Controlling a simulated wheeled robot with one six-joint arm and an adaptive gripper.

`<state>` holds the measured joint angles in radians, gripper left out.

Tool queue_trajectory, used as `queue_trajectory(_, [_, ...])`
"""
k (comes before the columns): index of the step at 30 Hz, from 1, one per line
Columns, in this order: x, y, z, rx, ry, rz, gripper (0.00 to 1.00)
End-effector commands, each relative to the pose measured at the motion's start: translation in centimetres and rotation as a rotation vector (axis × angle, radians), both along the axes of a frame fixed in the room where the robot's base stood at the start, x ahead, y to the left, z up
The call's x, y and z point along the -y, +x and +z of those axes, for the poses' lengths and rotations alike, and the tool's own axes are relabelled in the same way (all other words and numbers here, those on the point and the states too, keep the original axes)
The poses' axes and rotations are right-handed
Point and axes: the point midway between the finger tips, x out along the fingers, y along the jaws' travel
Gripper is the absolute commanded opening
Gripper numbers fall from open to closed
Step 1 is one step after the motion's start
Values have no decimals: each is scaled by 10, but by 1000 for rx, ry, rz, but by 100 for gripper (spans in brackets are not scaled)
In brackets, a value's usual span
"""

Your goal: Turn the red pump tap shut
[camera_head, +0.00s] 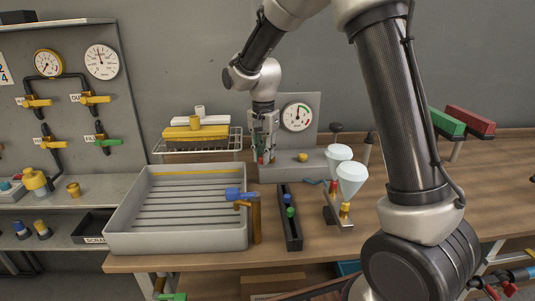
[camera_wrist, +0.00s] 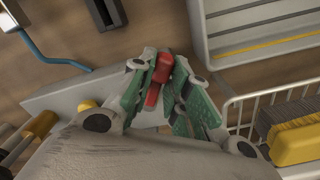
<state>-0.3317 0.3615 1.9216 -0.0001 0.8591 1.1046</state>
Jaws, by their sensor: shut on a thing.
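The red pump tap (camera_wrist: 160,70) shows between my gripper's fingers in the wrist view. My gripper (camera_wrist: 157,85) is shut on it, with green-padded fingers on both sides. In the head view my gripper (camera_head: 264,158) points down at the left part of the grey pump base (camera_head: 285,170), in front of the upright panel with a round gauge (camera_head: 297,117). Only a small bit of red shows there between the fingers. The lower part of the tap and its exact angle are hard to make out.
A grey slatted tray (camera_head: 176,244) stands to the left, with a blue-handled tap (camera_head: 240,193) at its right edge. A dark narrow holder (camera_head: 289,230) and two pale cones (camera_head: 351,176) stand in front and right.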

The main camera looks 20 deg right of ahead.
Motion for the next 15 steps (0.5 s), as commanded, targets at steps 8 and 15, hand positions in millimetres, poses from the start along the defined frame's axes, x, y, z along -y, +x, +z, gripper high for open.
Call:
queue_trajectory(8, [-9, 12, 0, 2, 1, -261, 0])
queue_trajectory(15, [-13, 22, 0, 1, 0, -488, 0])
